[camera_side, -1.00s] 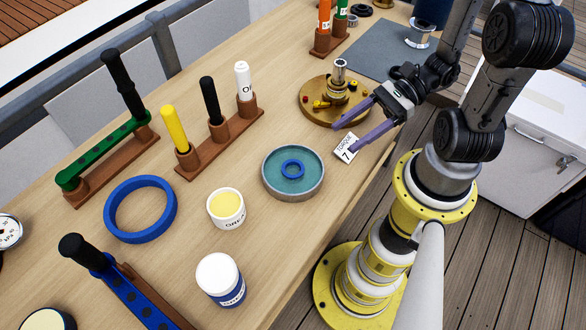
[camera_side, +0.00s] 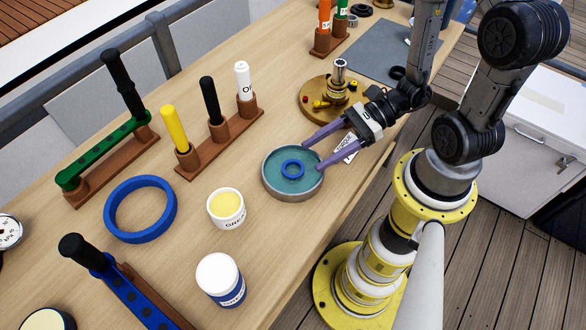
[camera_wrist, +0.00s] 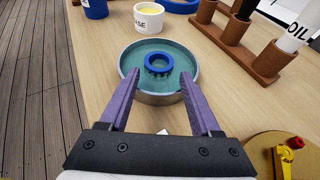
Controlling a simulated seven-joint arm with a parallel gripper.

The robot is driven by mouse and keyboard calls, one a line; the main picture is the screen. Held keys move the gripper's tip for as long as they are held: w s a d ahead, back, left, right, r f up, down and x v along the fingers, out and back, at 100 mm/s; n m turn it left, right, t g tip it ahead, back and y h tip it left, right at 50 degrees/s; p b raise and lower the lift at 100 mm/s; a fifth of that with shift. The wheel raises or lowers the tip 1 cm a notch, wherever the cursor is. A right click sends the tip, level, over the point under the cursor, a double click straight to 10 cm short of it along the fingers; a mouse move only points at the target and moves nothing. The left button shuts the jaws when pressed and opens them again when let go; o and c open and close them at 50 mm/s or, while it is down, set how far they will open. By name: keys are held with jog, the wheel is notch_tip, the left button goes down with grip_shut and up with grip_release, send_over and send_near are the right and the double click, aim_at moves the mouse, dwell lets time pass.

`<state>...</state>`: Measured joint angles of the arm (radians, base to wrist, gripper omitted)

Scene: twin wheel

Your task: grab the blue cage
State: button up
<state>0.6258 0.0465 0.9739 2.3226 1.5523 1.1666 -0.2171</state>
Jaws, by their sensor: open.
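A small blue ring with a notched edge, which I take for the blue cage (camera_side: 292,176), lies in a round dish with a teal inside (camera_side: 270,186). In the wrist view the blue cage (camera_wrist: 159,72) shows ahead, near the middle of the dish (camera_wrist: 133,82). My gripper (camera_side: 312,156) is open and empty, with two long purple fingers pointing at the dish. Its fingertips are at or above the dish's near right rim. In the wrist view the open fingers (camera_wrist: 161,76) frame the cage left and right, with the cage just beyond the tips.
A larger blue ring (camera_side: 111,225), a grease tub (camera_side: 226,220) and a white-and-blue jar (camera_side: 220,286) stand to the left. A brass round plate with parts (camera_side: 309,107) and a white label card (camera_side: 347,156) are near my gripper.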

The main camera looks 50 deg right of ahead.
aim_at(298, 166)
jog(key=shift+x, duration=2.85)
jog(key=shift+f, duration=0.1)
grip_shut()
